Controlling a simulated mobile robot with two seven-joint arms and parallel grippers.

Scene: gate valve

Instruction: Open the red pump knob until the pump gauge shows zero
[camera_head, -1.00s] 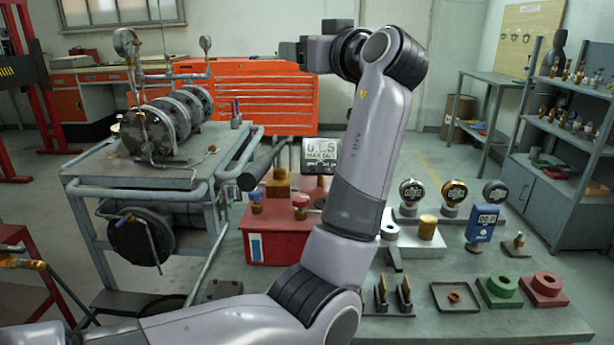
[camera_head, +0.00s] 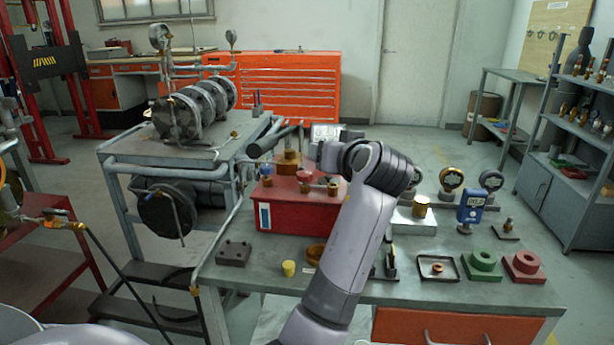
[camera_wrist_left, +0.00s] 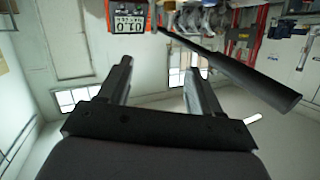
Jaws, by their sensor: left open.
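The red pump box (camera_head: 295,212) sits on the workbench in the head view. A red knob (camera_head: 304,177) stands on top of it, with a blue knob (camera_head: 266,170) to its left. The pump's digital gauge (camera_head: 325,131) is behind, partly covered by my left wrist. The gauge also shows upside down in the left wrist view (camera_wrist_left: 129,24); its small digits are hard to read. My left gripper (camera_wrist_left: 158,68) is open and empty, with its fingers apart. In the head view its fingers are hidden, and my left wrist is just right of the red knob.
A long dark lever (camera_head: 268,138) rises behind the pump and also crosses the wrist view (camera_wrist_left: 235,75). A pipe cart (camera_head: 160,150) stands left. Dial gauges (camera_head: 452,178), a blue meter (camera_head: 470,200) and green (camera_head: 482,262) and red (camera_head: 523,264) blocks occupy the bench's right side.

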